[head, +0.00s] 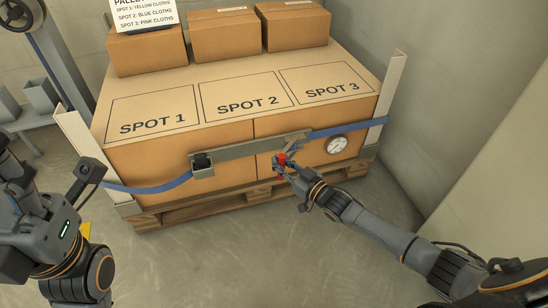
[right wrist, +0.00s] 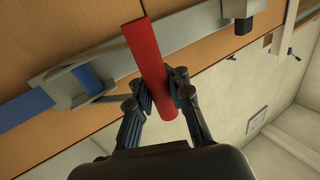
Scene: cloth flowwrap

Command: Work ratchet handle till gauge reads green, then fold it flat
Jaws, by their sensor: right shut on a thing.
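The red ratchet handle (head: 281,159) stands out from the metal ratchet bar (head: 250,147) on the front of the boxed pallet load. My right gripper (head: 283,168) is shut on it. The right wrist view shows the red handle (right wrist: 148,55) as a tilted red tube between the fingers (right wrist: 160,93). A blue strap (head: 335,129) runs from both ends of the bar. The round gauge (head: 337,145) hangs at the right under the strap; its reading is too small to tell. My left arm is at the lower left; its fingers cannot be made out.
The large carton load (head: 150,165) has marked spots 1 to 3 on top and sits on a wooden pallet (head: 225,202). Three smaller boxes (head: 225,35) and a sign stand at its back. Pale corner posts (head: 388,95) flank it. The floor in front is clear.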

